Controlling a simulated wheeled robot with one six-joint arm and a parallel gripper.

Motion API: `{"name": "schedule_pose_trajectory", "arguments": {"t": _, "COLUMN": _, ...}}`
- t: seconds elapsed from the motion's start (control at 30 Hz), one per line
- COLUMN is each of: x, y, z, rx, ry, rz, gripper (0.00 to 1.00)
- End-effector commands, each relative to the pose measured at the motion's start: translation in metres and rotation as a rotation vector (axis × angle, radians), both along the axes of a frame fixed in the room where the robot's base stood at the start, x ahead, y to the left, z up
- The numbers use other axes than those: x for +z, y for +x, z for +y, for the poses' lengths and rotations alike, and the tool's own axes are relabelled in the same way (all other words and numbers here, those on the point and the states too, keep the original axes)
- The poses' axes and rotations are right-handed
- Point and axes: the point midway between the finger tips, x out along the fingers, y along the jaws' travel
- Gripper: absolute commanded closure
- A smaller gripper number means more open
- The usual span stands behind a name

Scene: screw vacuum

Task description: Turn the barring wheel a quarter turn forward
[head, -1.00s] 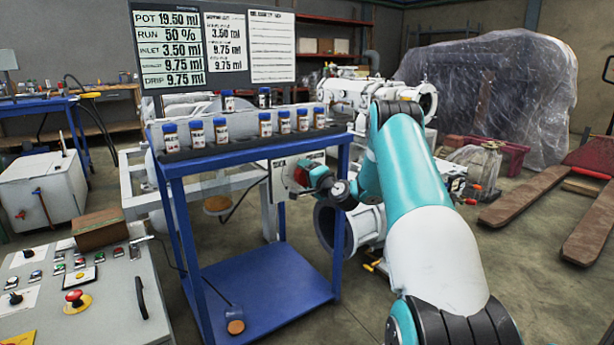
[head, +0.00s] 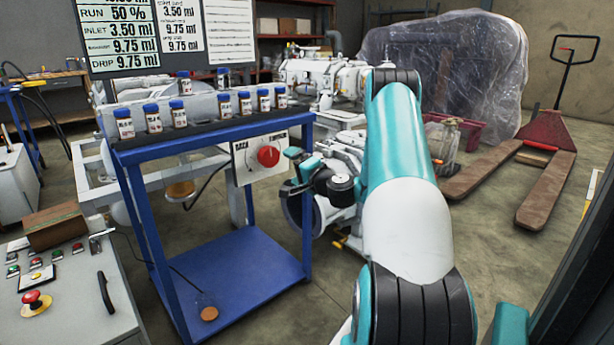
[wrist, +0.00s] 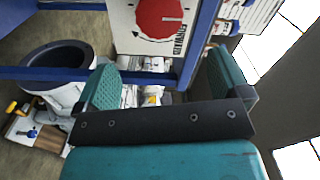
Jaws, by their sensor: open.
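The barring wheel is a red round knob (head: 268,157) on a white panel (head: 247,171) fixed at the right end of the blue cart. The panel is lettered BACK and FORWARD. The knob also shows at the top of the wrist view (wrist: 160,17), partly cut off, with a pale mark on it. My gripper (head: 293,170) is just right of the panel in the head view, apart from the knob. In the wrist view its two teal fingers (wrist: 166,82) are spread wide with nothing between them, and the knob lies beyond them.
The blue cart (head: 235,278) carries several blue-capped bottles (head: 180,114) on top. A grey control console (head: 72,308) with a red button stands front left. White pump machinery (head: 325,165) is behind my gripper. A pallet jack (head: 548,165) is at the right.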

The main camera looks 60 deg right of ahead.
Motion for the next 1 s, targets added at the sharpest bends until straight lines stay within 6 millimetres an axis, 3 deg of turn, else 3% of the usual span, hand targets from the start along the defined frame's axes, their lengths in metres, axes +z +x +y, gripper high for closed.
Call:
{"name": "schedule_pose_trajectory", "arguments": {"t": 0.13, "x": -0.008, "y": -0.027, "z": 0.005, "rx": -0.004, "ry": -0.002, "rz": -0.001, "gripper": 0.05}}
{"name": "schedule_pose_trajectory", "arguments": {"t": 0.4, "x": -0.004, "y": -0.050, "z": 0.011, "rx": -0.001, "ry": -0.003, "rz": 0.000, "gripper": 0.05}}
{"name": "schedule_pose_trajectory", "arguments": {"t": 1.0, "x": 0.000, "y": -0.054, "z": 0.013, "rx": 0.002, "ry": -0.001, "rz": 0.002, "gripper": 0.05}}
